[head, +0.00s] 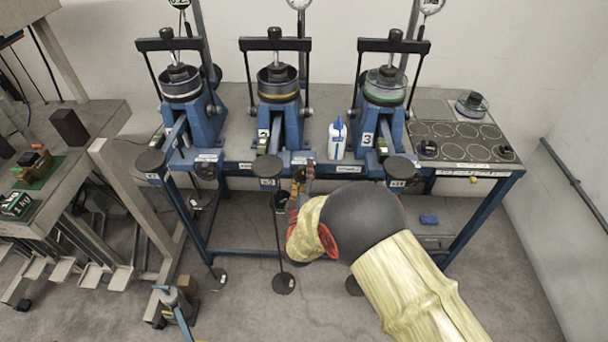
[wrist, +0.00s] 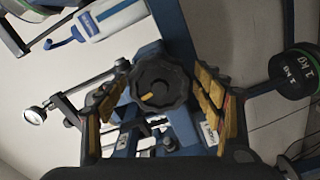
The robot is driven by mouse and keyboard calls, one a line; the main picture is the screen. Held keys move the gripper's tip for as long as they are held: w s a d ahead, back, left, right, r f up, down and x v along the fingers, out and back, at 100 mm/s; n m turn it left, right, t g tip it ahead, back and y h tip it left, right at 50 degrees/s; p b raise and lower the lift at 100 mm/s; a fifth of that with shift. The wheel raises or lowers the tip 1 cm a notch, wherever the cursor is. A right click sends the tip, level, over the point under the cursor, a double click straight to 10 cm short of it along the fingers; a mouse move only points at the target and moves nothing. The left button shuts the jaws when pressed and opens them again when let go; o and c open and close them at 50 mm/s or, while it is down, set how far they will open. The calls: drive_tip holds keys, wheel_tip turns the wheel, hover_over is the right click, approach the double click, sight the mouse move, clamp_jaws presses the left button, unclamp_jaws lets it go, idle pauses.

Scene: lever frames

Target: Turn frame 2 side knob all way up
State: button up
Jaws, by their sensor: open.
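Frame 2 (head: 278,112) is the middle of three blue lever frames on the bench, with a "2" label on its front. My gripper (head: 302,182) is at the bench's front edge, just below and right of that frame's front. In the wrist view, a black lobed knob (wrist: 160,78) with a yellow mark sits between the fingers of my gripper (wrist: 162,92). The fingers are open, one on each side of the knob; I cannot tell whether they touch it. The yellow mark is low on the knob's face. In the head view my gripper hides the knob.
Frame 1 (head: 196,120) stands left and frame 3 (head: 378,125) right. A white and blue bottle (head: 337,142) stands between frames 2 and 3. A black hanger disc (head: 267,166) is close left of my gripper. A green-rimmed 1 kg weight (wrist: 292,72) shows at right in the wrist view.

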drive_tip(key=shift+s+a+p, duration=0.1)
drive_tip(key=shift+s+p, duration=0.6)
drive_tip(key=shift+s, duration=2.25)
